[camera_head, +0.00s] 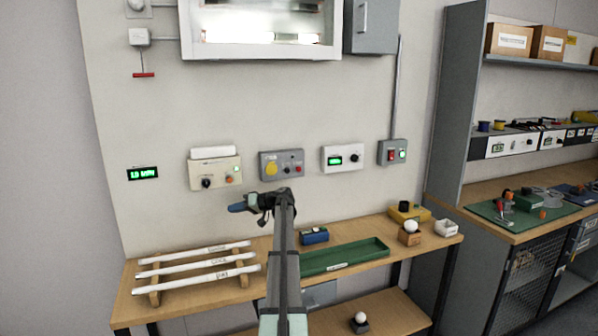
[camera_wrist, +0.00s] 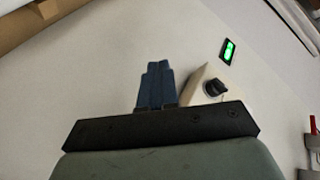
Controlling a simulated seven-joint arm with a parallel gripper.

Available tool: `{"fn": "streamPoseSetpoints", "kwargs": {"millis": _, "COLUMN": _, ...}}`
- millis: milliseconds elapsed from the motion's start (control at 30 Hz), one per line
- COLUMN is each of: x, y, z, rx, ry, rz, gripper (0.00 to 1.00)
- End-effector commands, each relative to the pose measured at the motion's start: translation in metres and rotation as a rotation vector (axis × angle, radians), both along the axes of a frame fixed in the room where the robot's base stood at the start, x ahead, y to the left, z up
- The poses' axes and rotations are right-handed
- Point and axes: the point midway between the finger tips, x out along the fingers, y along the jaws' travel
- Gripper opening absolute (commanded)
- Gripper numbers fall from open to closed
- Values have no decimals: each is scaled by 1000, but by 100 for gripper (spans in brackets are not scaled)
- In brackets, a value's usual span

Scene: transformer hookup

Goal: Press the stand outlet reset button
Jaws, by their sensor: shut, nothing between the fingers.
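My gripper (camera_head: 238,208) is shut and empty, with blue fingers pointing left in front of the wall panel, below the wall boxes. In the wrist view its fingers (camera_wrist: 157,84) are together, beside a beige box (camera_wrist: 196,82) with a black knob. That beige box (camera_head: 215,172) has a knob, an orange button and a small green light in the head view. A grey box (camera_head: 281,164) has a yellow round part and small buttons. A grey switch box (camera_head: 392,152) at right has a red and a green-lit part. Labels are too small to tell which is the stand outlet reset button.
A green display (camera_head: 143,173) and a white box with a green display (camera_head: 343,158) are also on the wall. Below, the wooden bench (camera_head: 205,307) holds white rods on a rack, a green tray (camera_head: 345,257) and small items. A shelf unit stands at right.

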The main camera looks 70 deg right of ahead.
Motion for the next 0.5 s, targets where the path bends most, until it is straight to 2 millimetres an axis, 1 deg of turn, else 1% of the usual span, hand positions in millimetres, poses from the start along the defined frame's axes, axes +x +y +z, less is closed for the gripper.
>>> {"fn": "streamPoseSetpoints", "kwargs": {"millis": 33, "x": -16, "y": -16, "z": 8, "rx": -6, "ry": -12, "rz": -18, "gripper": 0}}
{"fn": "streamPoseSetpoints", "kwargs": {"millis": 100, "x": -37, "y": -33, "z": 17, "rx": -14, "ry": -27, "rz": -40, "gripper": 0}}
{"fn": "streamPoseSetpoints", "kwargs": {"millis": 267, "x": -85, "y": -69, "z": 36, "rx": -36, "ry": -62, "rz": -88, "gripper": 0}}
{"fn": "streamPoseSetpoints", "kwargs": {"millis": 300, "x": -98, "y": -78, "z": 42, "rx": -41, "ry": -70, "rz": -99, "gripper": 0}}
{"fn": "streamPoseSetpoints", "kwargs": {"millis": 367, "x": -117, "y": -90, "z": 50, "rx": -50, "ry": -83, "rz": -118, "gripper": 0}}
{"fn": "streamPoseSetpoints", "kwargs": {"millis": 500, "x": -162, "y": -116, "z": 67, "rx": -72, "ry": -110, "rz": -157, "gripper": 0}}
